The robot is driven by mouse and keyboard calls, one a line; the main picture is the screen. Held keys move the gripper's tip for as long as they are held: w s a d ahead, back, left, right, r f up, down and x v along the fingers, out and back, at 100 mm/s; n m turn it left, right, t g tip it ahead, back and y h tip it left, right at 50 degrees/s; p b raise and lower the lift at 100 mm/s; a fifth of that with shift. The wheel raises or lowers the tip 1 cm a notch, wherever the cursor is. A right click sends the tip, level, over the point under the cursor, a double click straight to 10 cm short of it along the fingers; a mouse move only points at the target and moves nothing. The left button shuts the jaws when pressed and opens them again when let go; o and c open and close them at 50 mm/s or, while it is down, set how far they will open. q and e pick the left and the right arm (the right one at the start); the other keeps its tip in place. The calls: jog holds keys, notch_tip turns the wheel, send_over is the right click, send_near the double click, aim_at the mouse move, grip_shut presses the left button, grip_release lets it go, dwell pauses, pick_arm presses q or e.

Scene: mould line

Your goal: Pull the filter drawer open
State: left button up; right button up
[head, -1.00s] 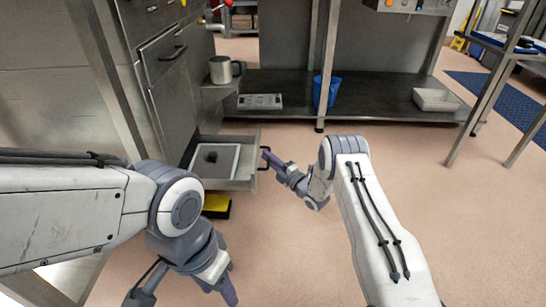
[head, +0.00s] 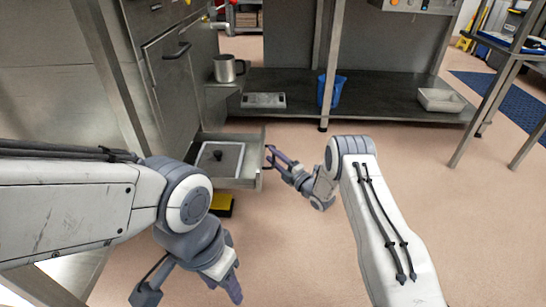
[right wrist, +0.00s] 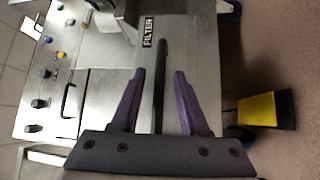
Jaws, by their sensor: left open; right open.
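The filter drawer (head: 238,184) stands pulled out of the steel cabinet at centre left in the head view. A pale-framed filter (head: 222,160) with a dark lump lies inside it. In the right wrist view the drawer front bears a FILTER label (right wrist: 148,32) and a long black handle (right wrist: 160,105). My right gripper (head: 269,158) is open at the drawer's front. In the right wrist view its purple fingers (right wrist: 160,75) lie on either side of the handle, apart from it. My left gripper (head: 192,291) is open and empty, low in front of the cabinet.
A yellow pedal (head: 221,204) sits on the floor below the drawer. A metal mug (head: 227,69) stands on a side ledge above it. A low shelf behind holds a flat grey device (head: 263,100), a blue bucket (head: 331,90) and a white tray (head: 438,100). Floor to the right is clear.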

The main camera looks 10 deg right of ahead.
jog(key=p+v, duration=0.5)
jog(key=v, duration=0.5)
jog(key=shift+s+f, duration=0.1)
jog(key=shift+s, duration=0.05)
